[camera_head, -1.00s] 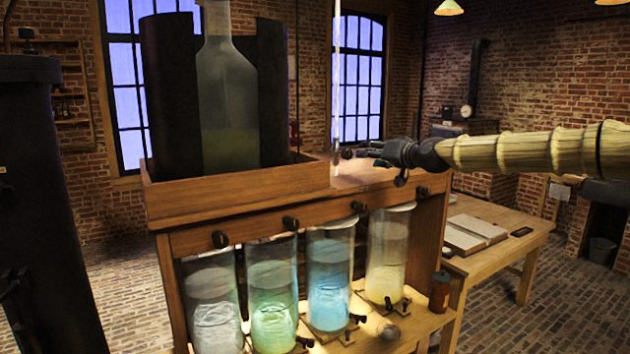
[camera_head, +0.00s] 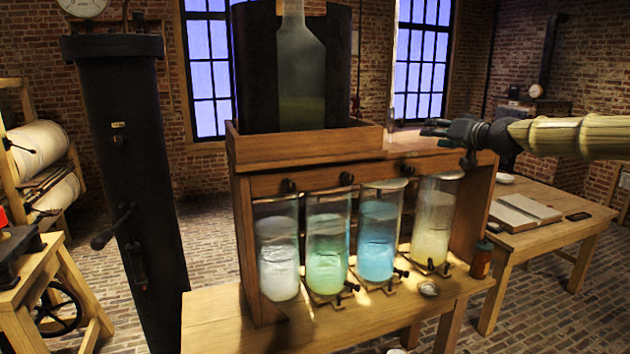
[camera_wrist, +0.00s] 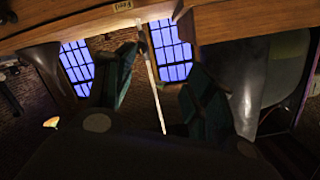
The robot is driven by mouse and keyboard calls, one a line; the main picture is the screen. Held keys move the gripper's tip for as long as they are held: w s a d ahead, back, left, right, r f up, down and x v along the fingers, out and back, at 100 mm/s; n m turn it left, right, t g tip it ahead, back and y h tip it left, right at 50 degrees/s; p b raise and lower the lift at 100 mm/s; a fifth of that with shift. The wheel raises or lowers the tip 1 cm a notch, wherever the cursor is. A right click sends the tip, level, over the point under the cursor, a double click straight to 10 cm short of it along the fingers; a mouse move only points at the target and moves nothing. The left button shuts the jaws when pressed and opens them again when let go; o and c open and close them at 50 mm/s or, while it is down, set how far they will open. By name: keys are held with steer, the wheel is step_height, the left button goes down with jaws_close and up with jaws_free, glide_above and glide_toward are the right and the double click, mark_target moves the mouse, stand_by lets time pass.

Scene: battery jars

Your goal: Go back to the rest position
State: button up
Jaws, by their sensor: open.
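My gripper (camera_head: 434,128) is at the end of my straw-coloured arm, which reaches in from the right in the head view. It is beside the upper right end of the wooden jar stand (camera_head: 262,184), at about the height of its top shelf. In the wrist view my gripper (camera_wrist: 158,100) shows two dark fingers spread apart. A thin pale rod (camera_wrist: 152,75) shows between them from this angle; I cannot tell whether it is near the fingers. I see nothing held.
The stand holds glass jars with white, green (camera_head: 327,252), blue (camera_head: 377,240) and yellow contents. A large bottle (camera_head: 302,75) stands on top. A dark column (camera_head: 130,180) is at left. A table with an open book (camera_head: 524,211) is at right.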

steer(key=s+a+f+g, duration=0.15)
steer(key=a+f, duration=0.35)
steer(key=f, duration=0.7)
steer(key=a+f+g, duration=0.2)
steer(key=a+f, duration=0.4)
steer(key=f, duration=0.6)
steer(key=s+a+f+g, duration=0.1)
steer(key=s+a+f, duration=0.1)
steer(key=s+f, duration=0.55)
steer(key=s+a+f+g+h, duration=0.1)
steer(key=s+a+f+g, duration=0.2)
steer(key=f, duration=0.8)
steer(key=s+a+f, duration=0.2)
steer(key=s+f, duration=0.4)
steer(key=f, duration=0.3)
steer(key=s+f+g+h, duration=0.1)
steer(key=s+f+g, duration=0.1)
steer(key=s+f, duration=0.85)
steer(key=s+f+g+h, duration=0.1)
steer(key=s+f+g, duration=0.1)
steer(key=s+f, duration=0.8)
steer(key=s+d+f+g+h, duration=0.1)
steer(key=s+d+g, duration=0.1)
steer(key=s, duration=1.2)
steer(key=s+d+n+g+h, duration=0.1)
steer(key=s+d, duration=0.2)
steer(key=s, duration=1)
steer(key=shift+s+d+f+g+h+b, duration=0.35)
steer(key=shift+s+d+f+h+b, duration=0.05)
